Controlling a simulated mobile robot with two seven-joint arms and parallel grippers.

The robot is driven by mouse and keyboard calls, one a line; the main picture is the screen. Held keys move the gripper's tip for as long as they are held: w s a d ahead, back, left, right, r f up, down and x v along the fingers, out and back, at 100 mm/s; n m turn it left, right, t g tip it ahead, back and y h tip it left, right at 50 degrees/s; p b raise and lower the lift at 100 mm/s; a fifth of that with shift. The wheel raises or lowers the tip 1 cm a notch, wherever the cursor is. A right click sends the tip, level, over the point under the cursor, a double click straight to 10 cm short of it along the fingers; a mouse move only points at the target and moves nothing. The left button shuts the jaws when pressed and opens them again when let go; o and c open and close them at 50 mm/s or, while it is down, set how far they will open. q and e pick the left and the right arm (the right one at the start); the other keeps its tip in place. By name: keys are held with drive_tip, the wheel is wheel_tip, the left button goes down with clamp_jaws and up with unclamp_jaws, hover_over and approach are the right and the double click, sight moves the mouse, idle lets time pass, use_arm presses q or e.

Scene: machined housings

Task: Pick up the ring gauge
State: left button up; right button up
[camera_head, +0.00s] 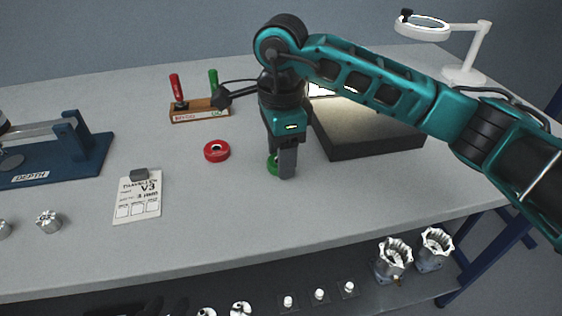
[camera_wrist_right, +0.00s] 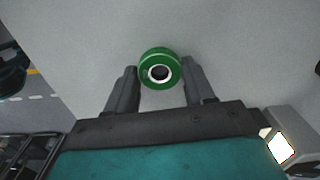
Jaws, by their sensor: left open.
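Two rings show: a green ring gauge (camera_head: 272,163) and a red ring gauge (camera_head: 216,151) lying on the grey bench to its left. My right gripper (camera_head: 281,172) points down at the green ring, whose right part is hidden behind a finger. In the right wrist view the green ring (camera_wrist_right: 160,69) sits between the two fingertips, its hole facing the camera. The fingers are very close to both its sides; I cannot tell whether they press on it.
A dark box (camera_head: 375,147) with a bright panel stands right of my right gripper. A wooden block (camera_head: 200,110) with red and green handles is behind. The front middle is clear.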

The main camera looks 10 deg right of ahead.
drive_tip(key=c, duration=0.6)
drive_tip(key=shift+c, duration=0.3)
drive_tip(key=shift+r, duration=0.15)
